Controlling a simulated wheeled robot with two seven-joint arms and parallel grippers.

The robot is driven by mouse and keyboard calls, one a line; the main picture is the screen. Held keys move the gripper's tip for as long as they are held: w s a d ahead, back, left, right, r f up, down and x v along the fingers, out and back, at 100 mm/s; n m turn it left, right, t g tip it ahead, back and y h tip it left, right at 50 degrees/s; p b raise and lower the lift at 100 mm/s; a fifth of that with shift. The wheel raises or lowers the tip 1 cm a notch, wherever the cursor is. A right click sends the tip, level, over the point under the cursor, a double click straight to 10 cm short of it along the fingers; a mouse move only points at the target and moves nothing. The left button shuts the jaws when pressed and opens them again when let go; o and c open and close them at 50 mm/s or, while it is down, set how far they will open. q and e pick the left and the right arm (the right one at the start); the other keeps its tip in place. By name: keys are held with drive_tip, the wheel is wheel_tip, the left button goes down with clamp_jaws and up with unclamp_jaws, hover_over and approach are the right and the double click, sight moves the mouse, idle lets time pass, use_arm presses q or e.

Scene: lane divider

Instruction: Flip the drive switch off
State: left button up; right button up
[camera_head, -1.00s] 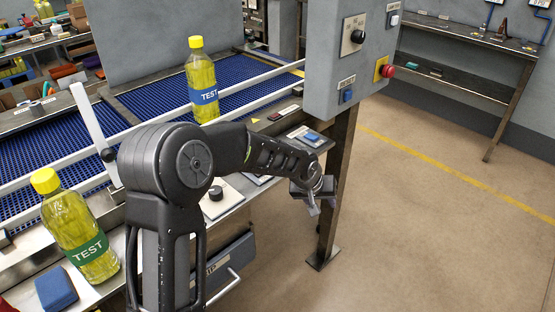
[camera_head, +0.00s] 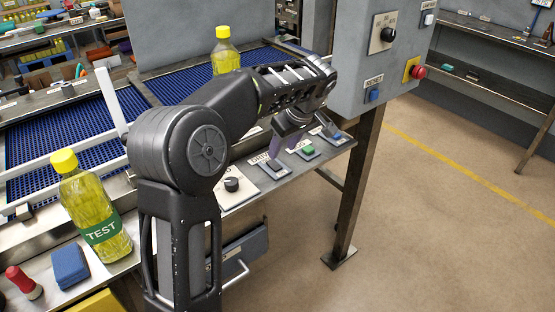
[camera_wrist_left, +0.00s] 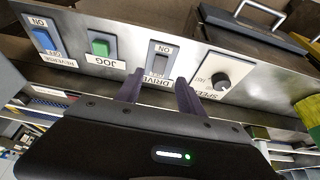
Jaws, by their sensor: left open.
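The drive switch (camera_head: 275,165) is a dark rocker on a light plate on the shelf-like control panel below the conveyor. It also shows in the left wrist view (camera_wrist_left: 160,64), with an ON label above and a DRIVE label below; I cannot tell which way the rocker is set. My left gripper (camera_head: 304,140) is open and empty, above the panel. In the left wrist view its two fingers (camera_wrist_left: 158,86) point toward the drive switch plate, one to each side, and cover part of the DRIVE label.
A speed knob (camera_wrist_left: 222,81) sits right of the switch in the left wrist view. A green jog button (camera_wrist_left: 100,47) and a blue reverse switch (camera_wrist_left: 43,40) sit left. A bottle (camera_head: 92,210) stands front left. A grey control box (camera_head: 375,60) on a post is close right.

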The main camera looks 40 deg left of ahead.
sight(275, 165)
use_arm(q)
drive_tip(key=x, duration=0.7)
drive_tip(key=shift+f+p, duration=0.1)
drive_tip(key=shift+p, duration=0.3)
drive_tip(key=shift+c, duration=0.3)
clamp_jaws()
